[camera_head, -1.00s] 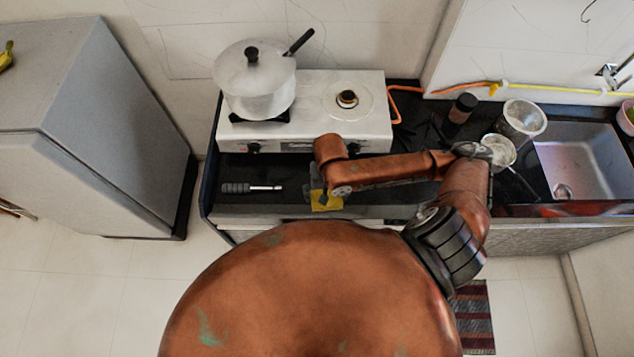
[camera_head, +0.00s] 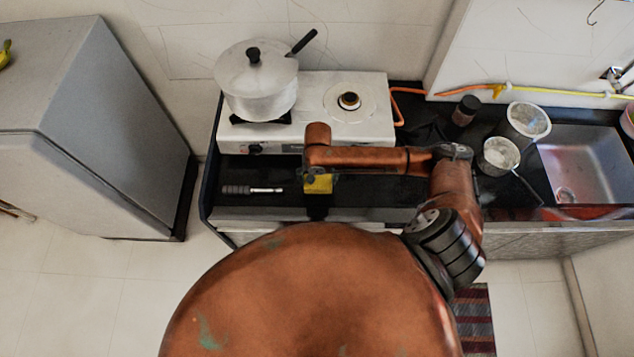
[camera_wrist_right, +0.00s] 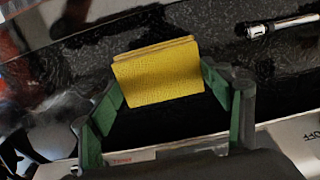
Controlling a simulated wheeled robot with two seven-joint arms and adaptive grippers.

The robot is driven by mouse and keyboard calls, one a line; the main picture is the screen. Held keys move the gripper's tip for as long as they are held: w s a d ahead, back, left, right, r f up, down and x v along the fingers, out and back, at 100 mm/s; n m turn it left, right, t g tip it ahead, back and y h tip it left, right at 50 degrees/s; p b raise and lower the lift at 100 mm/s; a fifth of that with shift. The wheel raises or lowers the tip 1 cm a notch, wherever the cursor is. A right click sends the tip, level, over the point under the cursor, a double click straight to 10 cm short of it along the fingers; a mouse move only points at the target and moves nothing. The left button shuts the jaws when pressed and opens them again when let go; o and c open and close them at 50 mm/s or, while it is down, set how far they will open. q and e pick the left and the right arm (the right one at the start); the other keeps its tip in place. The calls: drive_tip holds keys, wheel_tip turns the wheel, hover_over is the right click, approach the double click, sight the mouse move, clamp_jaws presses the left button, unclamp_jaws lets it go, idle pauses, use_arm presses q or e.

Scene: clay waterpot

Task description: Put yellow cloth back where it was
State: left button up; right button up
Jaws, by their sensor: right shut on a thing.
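The yellow cloth (camera_head: 318,184) looks like a small folded block in the head view, over the dark counter in front of the stove. In the right wrist view the cloth (camera_wrist_right: 158,72) sits between the green-lined fingers. My right gripper (camera_wrist_right: 160,95) is shut on it. In the head view the right gripper (camera_head: 306,180) is largely hidden under its own arm. I cannot tell whether the cloth touches the counter. My left gripper is not in view.
Behind is a white stove (camera_head: 310,130) with a lidded pot (camera_head: 257,85). To the right are a dark jar (camera_head: 466,110), metal pots (camera_head: 500,155) and a sink (camera_head: 590,165). Bare counter (camera_head: 375,195) lies right of the cloth.

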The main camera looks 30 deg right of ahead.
sight(317, 179)
drive_tip(key=shift+w+f, duration=0.3)
drive_tip(key=shift+f, duration=0.1)
drive_tip(key=shift+d+f, duration=0.1)
drive_tip(key=shift+f, duration=1.45)
drive_tip(key=shift+f, duration=0.1)
drive_tip(key=o, duration=1.1)
drive_tip(key=shift+o, duration=0.2)
wheel_tip(317, 179, up, 12)
drive_tip(key=shift+r+p, duration=0.15)
drive_tip(key=shift+p, duration=0.15)
